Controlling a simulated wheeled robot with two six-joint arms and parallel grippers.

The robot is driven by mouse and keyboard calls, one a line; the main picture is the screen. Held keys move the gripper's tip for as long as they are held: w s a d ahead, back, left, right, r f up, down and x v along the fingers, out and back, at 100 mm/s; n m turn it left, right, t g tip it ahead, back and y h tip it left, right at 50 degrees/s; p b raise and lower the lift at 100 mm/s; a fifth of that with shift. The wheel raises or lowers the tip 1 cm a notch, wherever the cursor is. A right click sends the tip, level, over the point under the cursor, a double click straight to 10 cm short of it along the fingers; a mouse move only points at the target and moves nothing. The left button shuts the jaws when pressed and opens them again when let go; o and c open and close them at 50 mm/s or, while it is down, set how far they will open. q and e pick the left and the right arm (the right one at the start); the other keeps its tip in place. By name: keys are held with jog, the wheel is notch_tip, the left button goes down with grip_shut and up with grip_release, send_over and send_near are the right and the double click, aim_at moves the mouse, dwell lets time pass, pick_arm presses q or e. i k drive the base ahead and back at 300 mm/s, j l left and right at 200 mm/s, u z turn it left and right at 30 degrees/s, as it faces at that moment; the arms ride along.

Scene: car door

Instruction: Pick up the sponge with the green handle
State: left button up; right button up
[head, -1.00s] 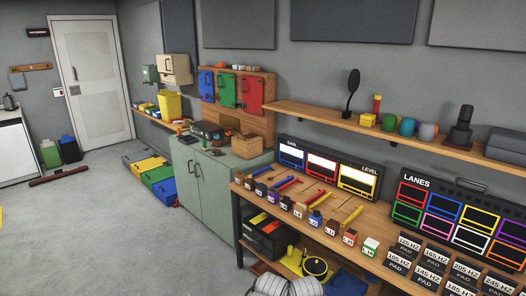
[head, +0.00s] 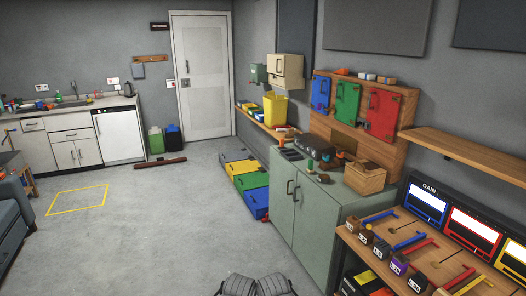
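I cannot make out for certain a sponge with a green handle. A small green upright item (head: 311,165) stands on top of the green cabinet (head: 318,222), in front of a dark appliance (head: 311,153). It is too small to tell whether it is a handle on a sponge. Small coloured items (head: 40,104) also lie around the sink at the far left, too small to tell apart.
The workbench (head: 352,240) with tools fills the right. Coloured floor bins (head: 250,181) lie left of the cabinet. A grey sofa (head: 12,222) stands at the left edge. The floor between is open, with a yellow outlined rectangle (head: 78,198).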

aim_at(310, 169)
jog(key=i+z, duration=0.1)
jog(key=i, duration=0.5)
jog(key=i+j, duration=0.15)
jog(key=i, duration=0.4)
jog(key=i+j+z, duration=0.15)
jog(key=i, duration=0.45)
jog(key=i+j+z, duration=0.2)
jog(key=i+z, duration=0.25)
jog(key=i+j+z, duration=0.95)
jog(key=k+l, duration=0.05)
jog(key=l, duration=0.05)
